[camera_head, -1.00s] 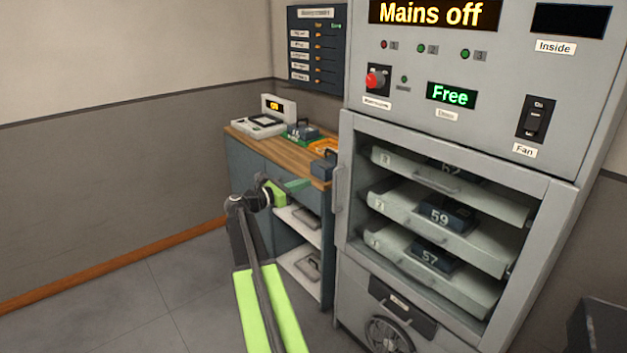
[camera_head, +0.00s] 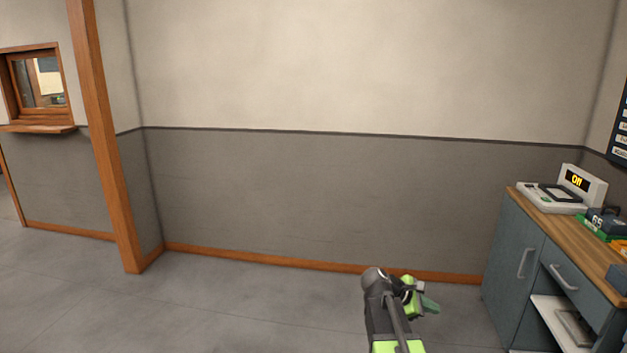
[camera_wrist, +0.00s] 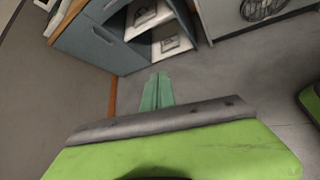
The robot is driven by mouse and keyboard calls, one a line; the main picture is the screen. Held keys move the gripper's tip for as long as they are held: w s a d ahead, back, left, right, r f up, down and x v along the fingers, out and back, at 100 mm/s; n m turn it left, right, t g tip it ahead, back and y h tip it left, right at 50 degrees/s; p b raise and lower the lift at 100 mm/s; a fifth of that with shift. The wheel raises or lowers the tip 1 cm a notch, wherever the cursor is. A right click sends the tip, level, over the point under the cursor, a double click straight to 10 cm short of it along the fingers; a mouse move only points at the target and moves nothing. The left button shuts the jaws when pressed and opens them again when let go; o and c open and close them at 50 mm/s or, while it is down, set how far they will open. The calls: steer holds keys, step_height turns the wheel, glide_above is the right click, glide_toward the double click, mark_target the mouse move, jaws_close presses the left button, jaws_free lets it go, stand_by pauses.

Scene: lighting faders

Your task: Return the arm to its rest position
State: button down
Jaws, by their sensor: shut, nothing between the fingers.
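My gripper (camera_head: 430,304) shows low in the head view, right of the middle, at the end of my folded black and green arm. It is in free air left of the blue-grey cabinet (camera_head: 512,258) and apart from it. In the wrist view my gripper's green fingers (camera_wrist: 157,92) lie together, shut, with nothing between them. They point toward the cabinet's open shelves (camera_wrist: 150,18) across the grey floor.
A wooden post (camera_head: 103,150) and a small window (camera_head: 40,82) are at left. The floor (camera_head: 220,310) between is clear.

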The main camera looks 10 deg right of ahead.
steer(key=s+a+f+m+y, duration=0.3)
steer(key=a+m+y, duration=0.1)
steer(key=a, duration=0.5)
steer(key=s+a+f+m+g+y, duration=0.1)
steer(key=s+a+f+m+y, duration=0.3)
steer(key=a, duration=0.6)
steer(key=s+a+f+m+y, duration=0.3)
steer(key=a+m, duration=0.2)
steer(key=a, duration=0.4)
step_height(320, 180, up, 15)
steer(key=p, duration=1.5)
steer(key=shift+m, duration=0.3)
steer(key=shift+d, duration=0.1)
steer(key=shift+d, duration=0.1)
